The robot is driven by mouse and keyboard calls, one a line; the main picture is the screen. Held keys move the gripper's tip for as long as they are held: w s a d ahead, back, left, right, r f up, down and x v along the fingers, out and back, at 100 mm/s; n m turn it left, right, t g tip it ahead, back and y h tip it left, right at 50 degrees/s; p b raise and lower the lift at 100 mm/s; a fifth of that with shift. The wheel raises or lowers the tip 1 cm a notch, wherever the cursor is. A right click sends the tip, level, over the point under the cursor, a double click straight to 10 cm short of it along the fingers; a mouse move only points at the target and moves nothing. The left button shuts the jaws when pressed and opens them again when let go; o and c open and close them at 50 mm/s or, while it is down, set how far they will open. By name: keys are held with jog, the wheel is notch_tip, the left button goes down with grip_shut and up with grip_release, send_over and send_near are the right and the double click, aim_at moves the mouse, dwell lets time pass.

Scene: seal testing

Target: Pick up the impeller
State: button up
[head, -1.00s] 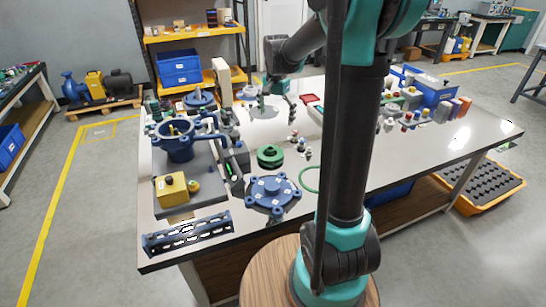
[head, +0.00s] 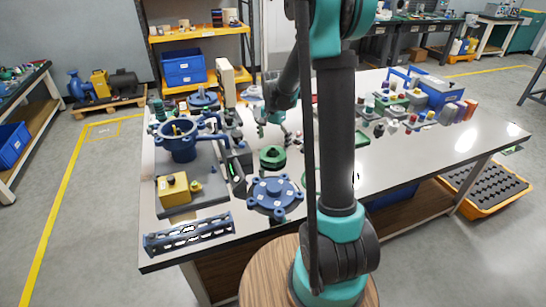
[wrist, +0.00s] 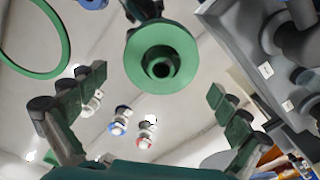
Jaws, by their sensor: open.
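The impeller (head: 272,157) is a green round disc with a raised hub, lying on the white table top behind the blue flanged cover. In the wrist view the impeller (wrist: 140,62) is in the upper middle, with a dark bore at its centre. My gripper (head: 272,122) is behind and above the impeller in the head view. In the wrist view my gripper (wrist: 157,84) has its fingers spread wide to the left and right, with nothing between the pads. The impeller lies past the fingertips, and no contact shows.
The blue flanged cover (head: 275,194) is in front of the impeller. The blue pump housing (head: 181,143) and grey fixture stand to the left. A green ring (wrist: 62,42) lies beside the impeller. Several small fittings (wrist: 118,120) are on the table below it in the wrist view.

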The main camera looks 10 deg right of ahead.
aim_at(273, 154)
notch_tip(273, 154, down, 5)
jog(key=shift+w, duration=0.15)
jog(key=c, duration=1.3)
jog(key=shift+r, duration=0.1)
